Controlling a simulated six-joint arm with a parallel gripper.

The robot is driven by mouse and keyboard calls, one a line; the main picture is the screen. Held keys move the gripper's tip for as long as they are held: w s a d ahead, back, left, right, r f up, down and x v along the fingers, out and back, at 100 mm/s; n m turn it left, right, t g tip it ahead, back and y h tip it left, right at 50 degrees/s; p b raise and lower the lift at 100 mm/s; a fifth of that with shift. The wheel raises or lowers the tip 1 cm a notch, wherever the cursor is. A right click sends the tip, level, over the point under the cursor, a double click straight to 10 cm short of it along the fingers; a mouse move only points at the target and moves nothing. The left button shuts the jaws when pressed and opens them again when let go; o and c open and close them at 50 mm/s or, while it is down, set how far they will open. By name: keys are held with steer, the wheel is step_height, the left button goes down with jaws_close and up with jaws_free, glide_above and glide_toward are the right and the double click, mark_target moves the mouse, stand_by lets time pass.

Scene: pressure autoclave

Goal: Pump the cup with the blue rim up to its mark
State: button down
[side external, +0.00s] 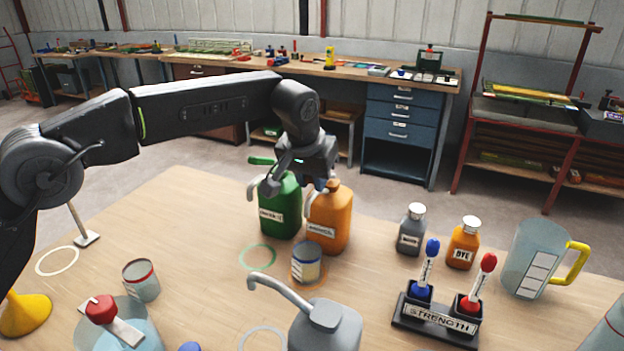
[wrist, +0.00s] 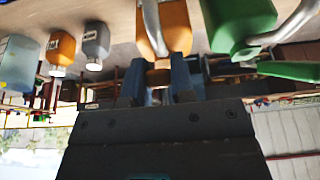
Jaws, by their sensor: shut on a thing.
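The cup with the blue rim (side external: 306,266) stands upright on the orange ring (side external: 296,281) in front of the orange pump bottle (side external: 331,222). In the wrist view, the fingers of my gripper (wrist: 158,85) are shut on the pump head (wrist: 158,74) of the orange bottle (wrist: 172,28). The bottle's grey spout (wrist: 152,25) extends away from the fingers.
A green pump bottle (side external: 280,207) stands close left of the orange one. A grey pump bottle (side external: 325,328) and a red-rimmed cup (side external: 141,281) are nearer the camera. Small bottles, a strength rack (side external: 436,320) and a yellow-handled jug (side external: 535,258) stand at right.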

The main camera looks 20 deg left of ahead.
steer(key=shift+w+r+g, duration=0.2)
steer(key=shift+r+g, duration=0.1)
steer(key=c, duration=1)
jaws_free()
steer(key=shift+o, duration=0.2)
steer(key=v, duration=1.2)
